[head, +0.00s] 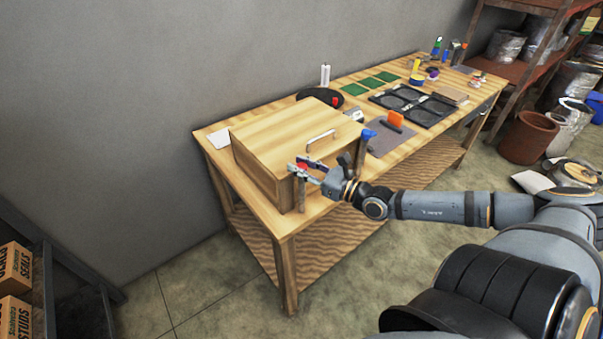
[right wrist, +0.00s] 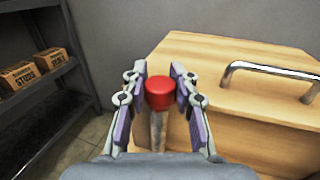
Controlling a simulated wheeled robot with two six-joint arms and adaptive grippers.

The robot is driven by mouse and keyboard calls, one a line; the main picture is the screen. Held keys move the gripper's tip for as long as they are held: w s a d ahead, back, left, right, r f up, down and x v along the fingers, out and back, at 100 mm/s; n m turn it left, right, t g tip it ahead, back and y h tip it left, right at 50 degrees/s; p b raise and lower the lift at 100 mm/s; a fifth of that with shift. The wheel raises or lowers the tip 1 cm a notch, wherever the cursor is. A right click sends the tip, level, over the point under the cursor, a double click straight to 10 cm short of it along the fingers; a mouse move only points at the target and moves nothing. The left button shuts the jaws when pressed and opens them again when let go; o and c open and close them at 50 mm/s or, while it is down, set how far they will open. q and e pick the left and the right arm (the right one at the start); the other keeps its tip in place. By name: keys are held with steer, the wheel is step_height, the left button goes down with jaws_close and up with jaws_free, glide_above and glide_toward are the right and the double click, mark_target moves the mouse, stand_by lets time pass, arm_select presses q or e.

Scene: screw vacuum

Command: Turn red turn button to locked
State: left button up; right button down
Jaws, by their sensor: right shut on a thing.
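The red turn button (right wrist: 160,92) is a round red knob on top of an upright post (right wrist: 158,130) beside a wooden box (right wrist: 240,70). It sits between the two fingers of my right gripper (right wrist: 159,87), which is shut on it. In the head view, my right gripper (head: 301,170) is at the near corner of the box (head: 285,140), with a bit of red showing at its fingertips. The box lid is closed and has a metal handle (head: 321,140). The fingers hide part of the button in the head view. My left gripper is not in view.
A blue-topped post (head: 368,134) stands close to the right of my gripper. A shelf with cartons (head: 15,268) stands at the left.

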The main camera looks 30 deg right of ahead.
steer(key=shift+f+n+g+y, duration=0.15)
steer(key=shift+n+g+y, duration=0.15)
steer(key=shift+n+y, duration=0.3)
stand_by(1.1)
steer(key=c, duration=1.1)
jaws_free()
steer(key=shift+s, duration=0.1)
steer(key=shift+o, duration=0.4)
steer(key=shift+r+m, duration=0.2)
steer(key=shift+m, duration=0.1)
